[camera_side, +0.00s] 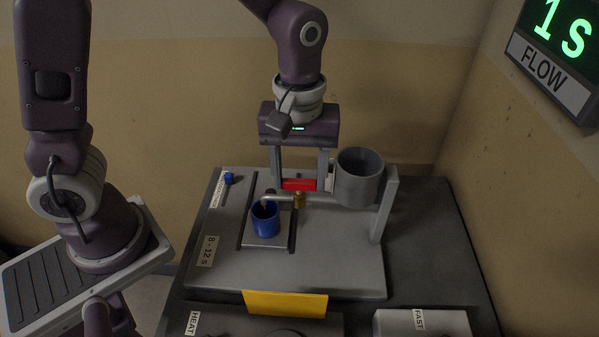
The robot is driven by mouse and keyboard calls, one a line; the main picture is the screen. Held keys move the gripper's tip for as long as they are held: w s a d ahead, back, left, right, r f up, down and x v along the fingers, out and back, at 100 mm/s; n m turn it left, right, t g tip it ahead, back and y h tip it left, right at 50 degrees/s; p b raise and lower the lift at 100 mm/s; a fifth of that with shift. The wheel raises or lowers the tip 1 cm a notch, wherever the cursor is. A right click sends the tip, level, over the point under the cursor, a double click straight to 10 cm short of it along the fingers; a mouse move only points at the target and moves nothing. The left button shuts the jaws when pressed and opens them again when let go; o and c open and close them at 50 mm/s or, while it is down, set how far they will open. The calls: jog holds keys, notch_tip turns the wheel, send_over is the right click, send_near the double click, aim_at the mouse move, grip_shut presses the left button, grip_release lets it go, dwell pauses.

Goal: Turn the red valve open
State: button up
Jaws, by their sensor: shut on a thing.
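The red valve handle (299,184) lies crosswise above a brass fitting (299,201) with a pale spout. My gripper (299,182) points down from above, its two fingers at either end of the red handle, shut on it. The spout runs left toward a blue cup (265,219), which stands between two dark rails on the grey board. A dark stream or object shows at the cup's mouth; its nature is hard to tell.
A grey cylindrical vessel (360,177) on a post stands just right of my gripper. A FLOW display (557,40) on the right wall reads "1s" in green. A yellow plate (285,303) lies at the board's front edge, with HEAT and FAST labels nearby. The board's front right is clear.

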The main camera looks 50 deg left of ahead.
aim_at(299, 180)
dwell(0.5)
jog(key=o, duration=1.4)
notch_tip(299, 180, up, 10)
jog(key=shift+r, duration=0.1)
